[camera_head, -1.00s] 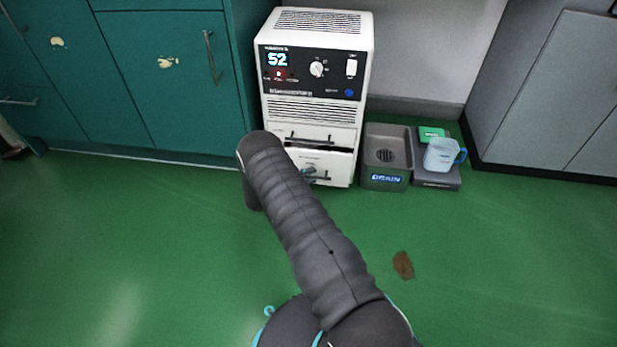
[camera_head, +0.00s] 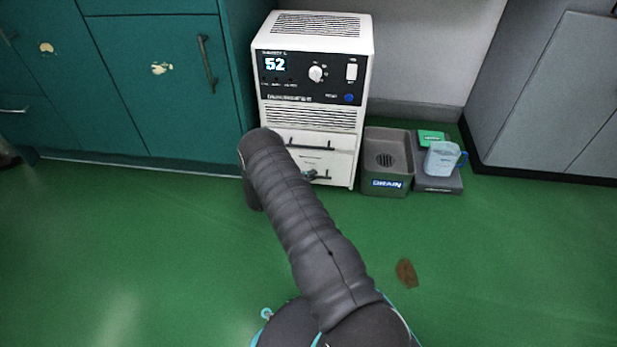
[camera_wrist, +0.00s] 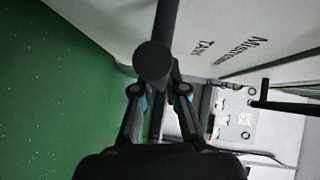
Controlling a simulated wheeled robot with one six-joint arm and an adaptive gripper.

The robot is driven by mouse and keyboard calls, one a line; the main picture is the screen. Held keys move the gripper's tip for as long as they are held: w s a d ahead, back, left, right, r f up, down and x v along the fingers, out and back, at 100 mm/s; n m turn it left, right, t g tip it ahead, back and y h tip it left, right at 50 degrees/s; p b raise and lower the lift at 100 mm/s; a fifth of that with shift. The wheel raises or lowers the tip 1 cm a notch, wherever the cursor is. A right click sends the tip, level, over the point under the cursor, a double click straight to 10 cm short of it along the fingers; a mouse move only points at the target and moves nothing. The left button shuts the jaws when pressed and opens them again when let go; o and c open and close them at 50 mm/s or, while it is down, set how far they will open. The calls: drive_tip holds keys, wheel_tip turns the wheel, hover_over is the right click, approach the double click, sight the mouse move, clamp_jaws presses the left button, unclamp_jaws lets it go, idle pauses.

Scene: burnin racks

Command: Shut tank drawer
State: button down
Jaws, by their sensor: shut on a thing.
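The tank drawer (camera_head: 340,166) is the lower white drawer of the white machine (camera_head: 362,90). In the head view its front looks about flush with the body. My gripper (camera_wrist: 157,82) is shut on the dark drawer handle (camera_wrist: 167,18), whose round end faces the wrist camera. In the head view my arm covers the left part of the drawer, and only a little of the gripper (camera_head: 311,175) shows at the handle.
A grey drain bin (camera_head: 386,185) stands close right of the machine. A scale (camera_head: 437,185) with a blue-handled jug (camera_head: 441,160) is beside it. Teal cabinets (camera_head: 165,110) stand left, grey cabinets (camera_head: 545,90) right. The green floor in front is clear except for a brown patch (camera_head: 406,272).

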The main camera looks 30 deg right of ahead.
drive_tip(key=c, duration=1.2)
unclamp_jaws()
drive_tip(key=shift+w+a, duration=0.15)
drive_tip(key=shift+w, duration=0.1)
drive_tip(key=shift+s, duration=0.1)
drive_tip(key=v, duration=1.1)
drive_tip(key=shift+a, duration=0.35)
drive_tip(key=shift+s+r, duration=0.1)
